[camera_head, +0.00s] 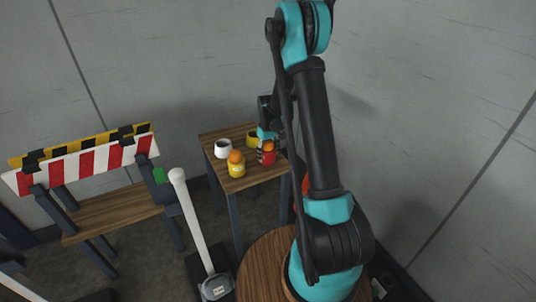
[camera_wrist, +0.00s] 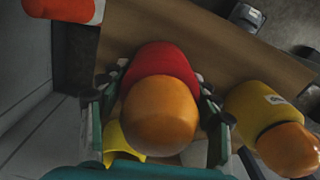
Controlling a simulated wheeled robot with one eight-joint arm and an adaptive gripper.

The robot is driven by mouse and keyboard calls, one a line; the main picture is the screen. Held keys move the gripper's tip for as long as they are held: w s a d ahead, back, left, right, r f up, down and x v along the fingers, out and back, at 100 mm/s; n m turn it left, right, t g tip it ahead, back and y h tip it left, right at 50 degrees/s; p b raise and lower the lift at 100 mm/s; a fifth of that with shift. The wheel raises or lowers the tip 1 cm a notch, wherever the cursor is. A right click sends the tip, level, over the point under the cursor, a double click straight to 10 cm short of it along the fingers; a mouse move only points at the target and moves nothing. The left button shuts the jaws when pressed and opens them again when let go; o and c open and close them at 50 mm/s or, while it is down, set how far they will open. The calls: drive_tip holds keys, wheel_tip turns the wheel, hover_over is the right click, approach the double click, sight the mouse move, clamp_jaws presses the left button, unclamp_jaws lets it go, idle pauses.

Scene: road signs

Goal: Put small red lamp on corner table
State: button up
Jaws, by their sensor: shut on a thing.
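The small red lamp (camera_head: 268,157) has a red body and an orange dome. My gripper (camera_head: 266,146) is shut around its body, at the right side of the small wooden corner table (camera_head: 258,175). In the wrist view the red lamp (camera_wrist: 160,60) sits between the two fingers (camera_wrist: 160,92), its orange dome facing the camera. The wooden tabletop (camera_wrist: 235,45) shows behind it. I cannot tell whether the lamp's base touches the tabletop. The lamp looks roughly upright in the head view, partly hidden by the fingers.
On the table stand a yellow lamp (camera_head: 237,169) with an orange dome, a white mug (camera_head: 223,149) and a yellow mug (camera_head: 252,138). A striped barrier (camera_head: 85,160) and a white post (camera_head: 194,220) stand left.

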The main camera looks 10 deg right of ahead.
drive_tip(key=o, duration=1.4)
drive_tip(key=shift+f, duration=0.1)
